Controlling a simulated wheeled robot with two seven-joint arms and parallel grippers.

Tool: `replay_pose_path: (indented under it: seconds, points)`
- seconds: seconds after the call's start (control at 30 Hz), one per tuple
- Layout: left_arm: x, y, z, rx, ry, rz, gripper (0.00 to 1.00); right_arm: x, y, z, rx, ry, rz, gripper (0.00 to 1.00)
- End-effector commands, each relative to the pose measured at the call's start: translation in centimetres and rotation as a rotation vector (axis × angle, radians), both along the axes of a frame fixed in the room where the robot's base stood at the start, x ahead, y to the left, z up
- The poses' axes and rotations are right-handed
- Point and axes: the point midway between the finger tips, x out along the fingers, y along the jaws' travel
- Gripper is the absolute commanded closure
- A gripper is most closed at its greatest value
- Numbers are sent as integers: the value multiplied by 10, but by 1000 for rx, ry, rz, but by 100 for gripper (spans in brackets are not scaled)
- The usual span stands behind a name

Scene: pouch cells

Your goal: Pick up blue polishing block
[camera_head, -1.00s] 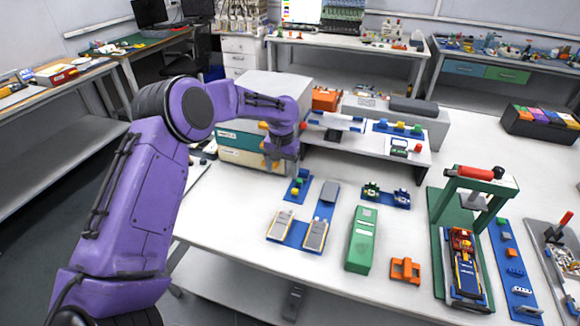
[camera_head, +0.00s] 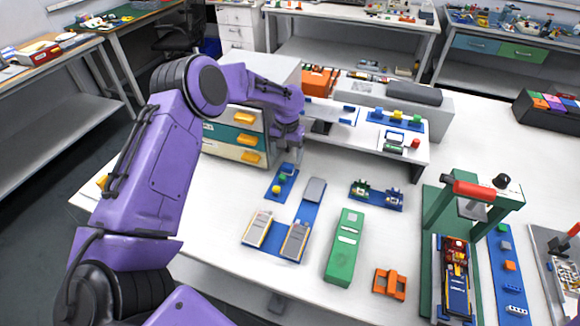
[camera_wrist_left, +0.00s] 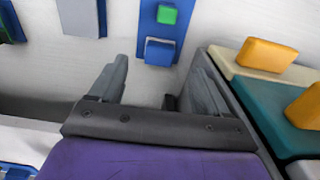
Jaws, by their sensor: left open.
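The blue polishing block (camera_head: 287,169) sits at the far end of a small blue strip (camera_head: 270,195), behind a green block (camera_head: 281,178) and a yellow block (camera_head: 276,189). My left gripper (camera_head: 288,142) is open and empty, just behind the blue block, beside the drawer cabinet. In the left wrist view the blue block (camera_wrist_left: 160,52) shows ahead of the open left gripper (camera_wrist_left: 158,78), roughly between the lines of its fingers, with the green block (camera_wrist_left: 167,15) beyond it. The fingers do not appear to touch it. My right gripper is out of view.
The drawer cabinet (camera_head: 222,138) with yellow handles stands close to my left gripper; its handles (camera_wrist_left: 266,55) fill the right of the wrist view. A low white shelf (camera_head: 365,143) is to the right. In front lie a blue tray (camera_head: 305,212), a green box (camera_head: 345,245) and an orange part (camera_head: 390,284).

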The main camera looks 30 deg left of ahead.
Motion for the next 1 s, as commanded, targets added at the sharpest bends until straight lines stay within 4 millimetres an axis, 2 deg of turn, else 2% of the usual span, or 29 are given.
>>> replay_pose_path:
  seconds: [0.13,0.23,0.33,0.43,0.6,0.63,0.8,0.87,0.9,1.0]
  points:
    - [-2,0,-15,-1,2,3,23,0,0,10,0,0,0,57]
    - [-5,-3,-33,-2,4,2,23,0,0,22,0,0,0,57]
    - [-3,-4,-51,0,0,1,23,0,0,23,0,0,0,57]
    - [-3,-5,-58,-1,-1,0,23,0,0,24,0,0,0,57]
    - [-2,-6,-59,-1,-2,-2,23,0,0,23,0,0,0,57]
    - [-2,-6,-59,-1,-2,-2,27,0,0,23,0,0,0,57]
    - [-2,-6,-59,-1,-2,-2,82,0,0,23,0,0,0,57]
    - [-2,-6,-59,-1,-2,-2,83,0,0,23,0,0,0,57]
    - [-2,-6,-59,-1,-2,-2,88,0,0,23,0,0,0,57]
    - [-2,-6,-59,-1,-2,-2,88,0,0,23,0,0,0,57]
